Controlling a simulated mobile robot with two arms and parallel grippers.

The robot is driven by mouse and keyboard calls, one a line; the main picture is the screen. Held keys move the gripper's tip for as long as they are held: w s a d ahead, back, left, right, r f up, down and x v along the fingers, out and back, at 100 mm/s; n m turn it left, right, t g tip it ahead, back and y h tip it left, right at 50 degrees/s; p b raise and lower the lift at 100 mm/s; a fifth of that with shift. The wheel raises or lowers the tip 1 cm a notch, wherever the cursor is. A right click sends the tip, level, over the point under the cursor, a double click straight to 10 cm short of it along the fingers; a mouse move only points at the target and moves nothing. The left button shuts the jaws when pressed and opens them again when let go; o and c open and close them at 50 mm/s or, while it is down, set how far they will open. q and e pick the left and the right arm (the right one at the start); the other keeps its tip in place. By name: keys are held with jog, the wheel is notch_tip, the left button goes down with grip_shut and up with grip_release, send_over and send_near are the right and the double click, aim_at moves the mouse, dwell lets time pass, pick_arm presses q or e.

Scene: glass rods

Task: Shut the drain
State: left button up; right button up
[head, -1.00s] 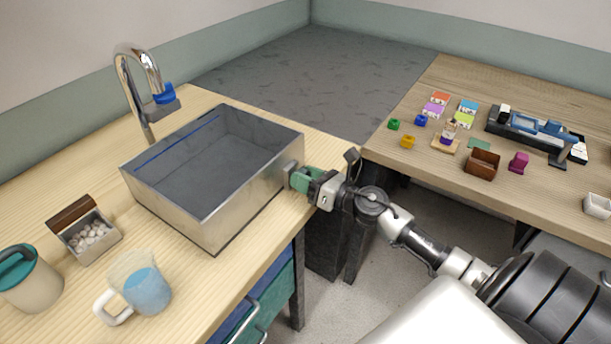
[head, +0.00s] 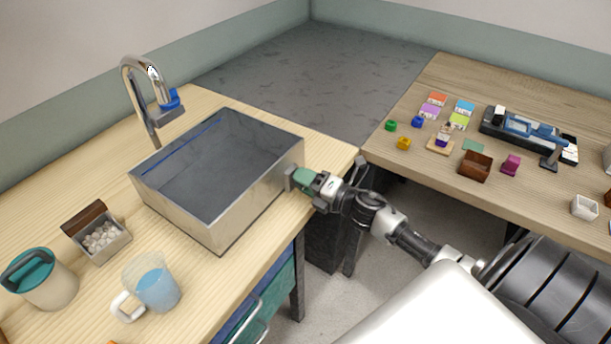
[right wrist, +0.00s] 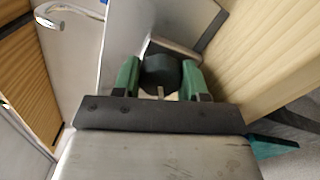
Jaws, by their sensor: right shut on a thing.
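The steel sink basin (head: 265,190) stands on the wooden counter, open at the top, with a blue line along its inner wall. A small grey drain fitting (head: 290,178) sticks out low on its right side. My right gripper (head: 303,180) is at this fitting. In the right wrist view, the green fingers of my right gripper (right wrist: 160,78) are shut on a dark round drain knob (right wrist: 161,70), one on each side. The knob is hidden by the fingers in the head view. My left gripper is not in view.
A chrome tap (head: 143,95) with a blue part stands behind the basin. A box of pale pebbles (head: 118,247), a lidded canister (head: 52,290) and a cup of blue liquid (head: 155,290) stand at the front left. A second table (head: 540,95) holds several small objects.

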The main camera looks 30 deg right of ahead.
jog(key=m+p, duration=0.1)
jog(key=m, duration=0.2)
jog(key=shift+r+p, duration=0.15)
jog(key=shift+p, duration=0.15)
jog(key=shift+m+p, duration=0.5)
jog(key=shift+m, duration=0.9)
jog(key=o, duration=0.9)
jog(key=shift+f, duration=0.2)
jog(key=shift+s+f, duration=0.1)
